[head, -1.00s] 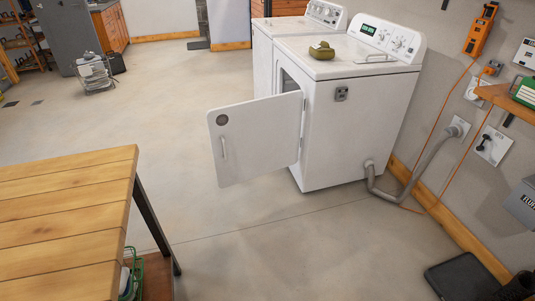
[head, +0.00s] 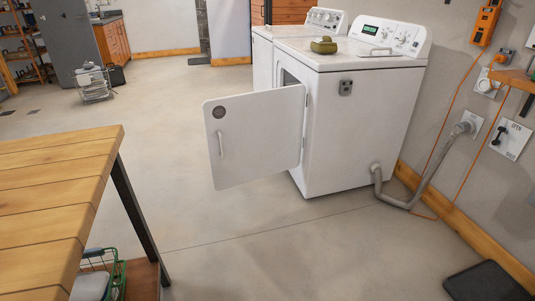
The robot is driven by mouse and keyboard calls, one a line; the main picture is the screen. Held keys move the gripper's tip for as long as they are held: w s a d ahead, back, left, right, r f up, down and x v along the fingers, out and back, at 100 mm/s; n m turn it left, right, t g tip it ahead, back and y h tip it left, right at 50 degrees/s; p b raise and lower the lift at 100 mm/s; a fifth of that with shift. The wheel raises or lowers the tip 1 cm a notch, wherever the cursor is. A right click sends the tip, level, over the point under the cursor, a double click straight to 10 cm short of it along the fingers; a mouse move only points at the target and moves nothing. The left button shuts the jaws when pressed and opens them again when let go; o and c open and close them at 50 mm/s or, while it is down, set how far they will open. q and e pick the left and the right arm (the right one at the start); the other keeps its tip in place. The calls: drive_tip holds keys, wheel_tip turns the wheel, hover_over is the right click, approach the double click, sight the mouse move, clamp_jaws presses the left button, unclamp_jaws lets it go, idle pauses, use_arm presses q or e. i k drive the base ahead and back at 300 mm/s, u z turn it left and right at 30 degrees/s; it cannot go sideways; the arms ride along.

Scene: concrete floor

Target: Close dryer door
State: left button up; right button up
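A white dryer (head: 355,120) stands against the right wall in the head view. Its white door (head: 255,140) is wide open, swung out to the left from a hinge on the dryer's front edge. The door has a vertical handle (head: 220,145) and a round dark mark near its free edge. Part of the dark opening shows behind the door's top edge. Most of the opening is hidden by the door. Neither of my grippers is in view.
An olive-green object (head: 324,46) sits on the dryer top. A wooden table (head: 50,190) fills the lower left. A second white machine (head: 262,55) stands behind the dryer. A grey hose (head: 420,185) runs to the wall. Floor before the door is clear.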

sight(254, 135)
drive_tip(key=z, duration=0.35)
drive_tip(key=k, duration=0.45)
drive_tip(key=z, duration=0.1)
drive_tip(key=i, duration=2.05)
drive_tip(key=u, duration=0.85)
drive_tip(key=i, duration=1.05)
drive_tip(key=u, duration=0.15)
